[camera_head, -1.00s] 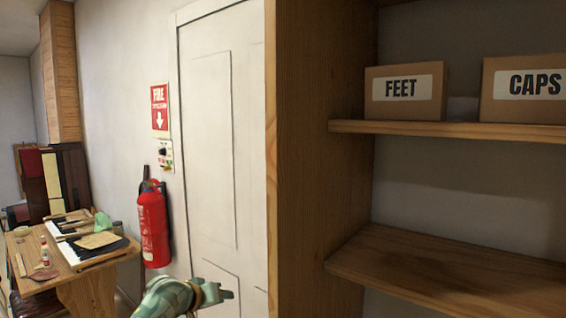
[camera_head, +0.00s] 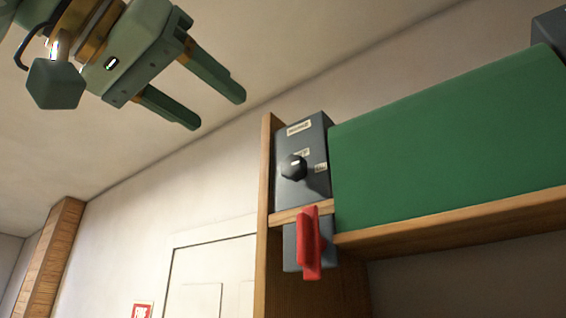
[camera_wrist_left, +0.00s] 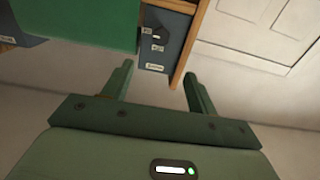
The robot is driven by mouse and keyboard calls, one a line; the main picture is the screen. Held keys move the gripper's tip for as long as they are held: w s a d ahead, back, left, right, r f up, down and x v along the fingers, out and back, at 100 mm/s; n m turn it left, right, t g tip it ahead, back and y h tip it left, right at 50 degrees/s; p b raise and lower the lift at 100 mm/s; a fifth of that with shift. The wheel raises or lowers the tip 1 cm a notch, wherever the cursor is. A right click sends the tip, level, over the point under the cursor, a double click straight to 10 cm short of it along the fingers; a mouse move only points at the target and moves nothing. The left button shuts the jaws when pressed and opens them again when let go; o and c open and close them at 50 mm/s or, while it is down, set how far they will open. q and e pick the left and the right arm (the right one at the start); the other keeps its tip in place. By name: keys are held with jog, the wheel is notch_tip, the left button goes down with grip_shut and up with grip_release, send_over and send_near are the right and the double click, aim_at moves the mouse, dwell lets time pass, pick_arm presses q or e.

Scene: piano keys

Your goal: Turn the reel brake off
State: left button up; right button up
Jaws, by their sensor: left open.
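A grey box (camera_head: 304,133) with a black knob (camera_head: 293,167) and small pale labels stands at the left end of a wooden shelf. The knob has a light mark; the label words are too small to read surely. A red handle (camera_head: 309,243) hangs on the box's lower part, below a wooden strip. My left gripper (camera_head: 218,111) is open and empty, up and to the left of the box, apart from it. In the left wrist view, the grey box (camera_wrist_left: 171,42) and knob (camera_wrist_left: 158,33) show beyond and between the open fingers (camera_wrist_left: 159,71). My right gripper is out of view.
A long green panel (camera_head: 440,140) adjoins the box on its right. A second dark box (camera_head: 552,28) shows at the upper right edge. The wooden shelf edge (camera_head: 450,218) runs below the panel. A white door (camera_head: 210,265) and wall lie left.

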aim_at(290, 163)
pick_arm(q)
jog(key=p+x, duration=0.6)
jog(key=x, duration=0.8)
jog(key=shift+w+d, duration=0.1)
jog(key=shift+w, duration=0.25)
jog(key=shift+w+d+f, duration=0.1)
jog(key=shift+w+d, duration=0.15)
jog(key=shift+w, duration=0.1)
jog(key=c, duration=1)
